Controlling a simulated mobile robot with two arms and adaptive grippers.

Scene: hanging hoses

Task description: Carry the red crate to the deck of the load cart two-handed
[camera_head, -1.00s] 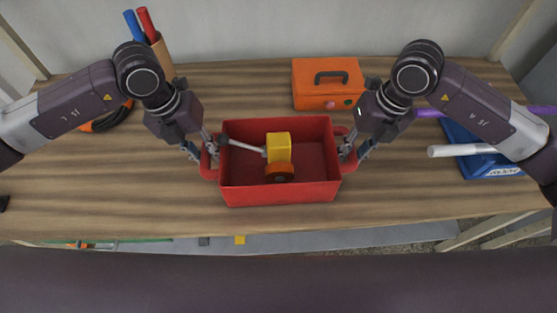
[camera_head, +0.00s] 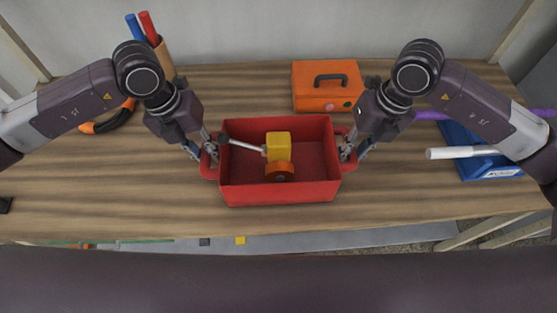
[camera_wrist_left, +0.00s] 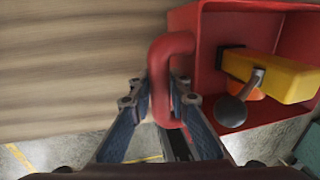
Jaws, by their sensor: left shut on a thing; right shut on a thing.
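The red crate (camera_head: 280,192) is in the middle of the head view, over the wooden table; I cannot tell whether it touches the table. Inside it are a yellow block (camera_head: 278,147), an orange round piece (camera_head: 279,172) and a grey rod with a dark ball end (camera_head: 243,146). My left gripper (camera_head: 209,155) is shut on the crate's left handle, a red bar that shows in the left wrist view (camera_wrist_left: 162,75) between the fingers (camera_wrist_left: 161,108). My right gripper (camera_head: 347,154) is shut on the right handle. The load cart is not recognisable in these views.
An orange case (camera_head: 327,87) with a dark handle stands behind the crate.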

